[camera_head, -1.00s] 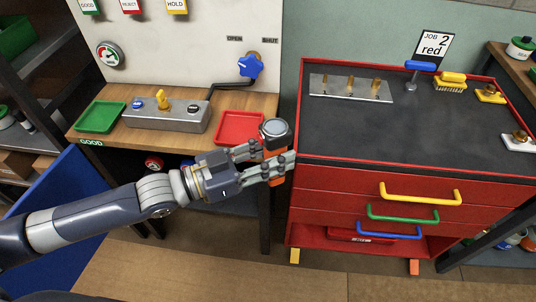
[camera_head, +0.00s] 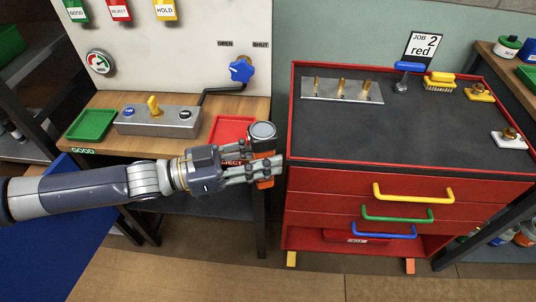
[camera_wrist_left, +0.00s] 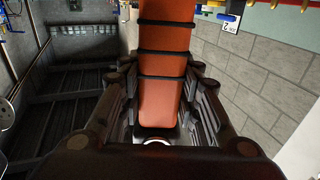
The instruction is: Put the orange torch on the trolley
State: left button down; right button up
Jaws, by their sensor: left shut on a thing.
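My left gripper (camera_head: 262,170) is shut on the orange torch (camera_head: 265,183), which it holds upright just left of the trolley, at about the trolley's left edge in the head view. The torch's dark round head (camera_head: 262,132) points up, and the fingers hide part of its body. In the left wrist view its orange body (camera_wrist_left: 163,60) with black bands stands between the fingers. The red trolley (camera_head: 408,167) has a dark top and drawers with yellow, green and blue handles. My right gripper is not in view.
On the trolley top are a metal plate with brass pegs (camera_head: 342,90), a blue-handled tool (camera_head: 406,72), a brush (camera_head: 440,82) and small brass-knobbed blocks. The front middle of the top is clear. The wooden bench (camera_head: 150,146) at left holds a green tray (camera_head: 92,124), a switch box (camera_head: 160,119) and a red tray (camera_head: 230,127).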

aim_at(270, 151)
pick_arm(q)
jog(key=shift+s+a+m+g+h, duration=0.15)
jog(key=shift+a+m+g, duration=0.25)
jog(key=shift+g, duration=0.35)
jog(key=shift+s+a+m+g+h, duration=0.1)
jog(key=shift+a+m+g, duration=0.1)
jog(key=shift+m+g, duration=0.45)
jog(key=shift+s+a+m+g+h, duration=0.15)
jog(key=shift+a+m+g, duration=0.2)
jog(key=shift+g, duration=0.45)
